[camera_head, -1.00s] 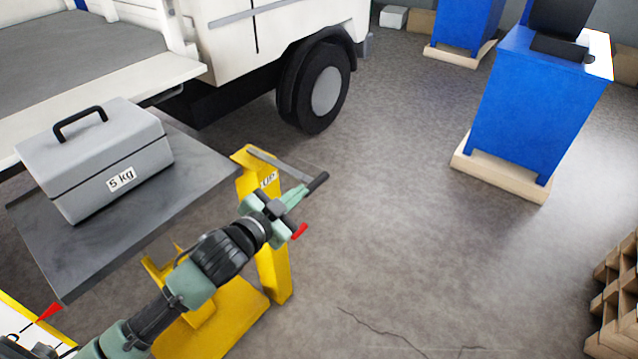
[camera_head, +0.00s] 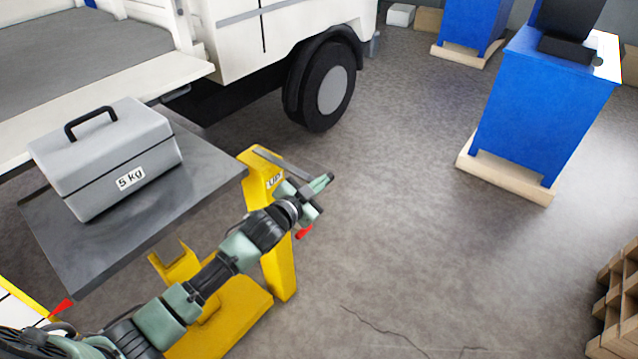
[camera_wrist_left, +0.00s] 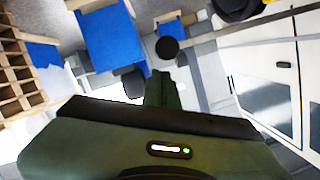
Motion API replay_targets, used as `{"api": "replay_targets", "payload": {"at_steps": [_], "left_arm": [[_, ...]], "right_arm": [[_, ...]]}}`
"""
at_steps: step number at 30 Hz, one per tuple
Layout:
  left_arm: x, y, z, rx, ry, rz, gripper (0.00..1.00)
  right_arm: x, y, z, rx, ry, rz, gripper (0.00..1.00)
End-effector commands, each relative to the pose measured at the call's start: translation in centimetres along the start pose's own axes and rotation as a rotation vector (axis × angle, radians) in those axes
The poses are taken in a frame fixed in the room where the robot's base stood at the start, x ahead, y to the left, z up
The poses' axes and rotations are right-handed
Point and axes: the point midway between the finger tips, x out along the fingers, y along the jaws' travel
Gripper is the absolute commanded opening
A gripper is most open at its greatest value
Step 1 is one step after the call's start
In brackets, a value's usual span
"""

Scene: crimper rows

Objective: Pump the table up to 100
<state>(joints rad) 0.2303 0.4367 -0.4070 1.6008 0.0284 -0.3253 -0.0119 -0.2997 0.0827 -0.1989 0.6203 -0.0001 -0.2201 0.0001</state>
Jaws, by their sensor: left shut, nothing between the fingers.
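The lift table has a dark grey top (camera_head: 130,240) and a yellow base and post (camera_head: 280,270). A grey toolbox marked 5 kg (camera_head: 105,155) stands on the top. A label that seems to read UP is on the post, partly hidden. A grey lever bar (camera_head: 285,163) runs from the post's top to the right. My left gripper (camera_head: 322,185) is shut and empty at the lever's outer end; contact cannot be told. A small red part (camera_head: 303,231) shows just below it. A red pointer (camera_head: 60,307) sits by a scale at lower left; its reading is unreadable.
A white truck with a black wheel (camera_head: 325,85) stands behind the table. Blue cabinets (camera_head: 540,110) stand on wooden bases at the right. Wooden pallets (camera_head: 620,300) are at the right edge. The floor between is clear.

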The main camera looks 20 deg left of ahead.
Motion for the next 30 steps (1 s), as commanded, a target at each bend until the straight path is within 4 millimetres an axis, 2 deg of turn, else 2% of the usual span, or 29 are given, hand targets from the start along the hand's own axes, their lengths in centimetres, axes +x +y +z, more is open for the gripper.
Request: {"api": "replay_targets", "payload": {"at_steps": [4,17,23,30], "left_arm": [[0.2,0.0,0.8,0.0,0.0,0.0,0.0],[0.2,0.2,1.2,0.005,0.0,-0.001,0.0],[0.6,1.3,2.9,0.062,-0.002,-0.014,0.0],[1.6,3.2,6.9,0.213,-0.005,-0.052,0.0]], "right_arm": [[-0.1,0.0,0.0,0.0,0.0,0.0,0.0],[0.1,-0.1,0.0,0.0,0.0,-0.001,0.0],[1.8,-0.3,0.1,0.001,0.0,-0.003,0.0],[5.5,-0.6,0.4,0.001,0.001,-0.005,0.0]]}}
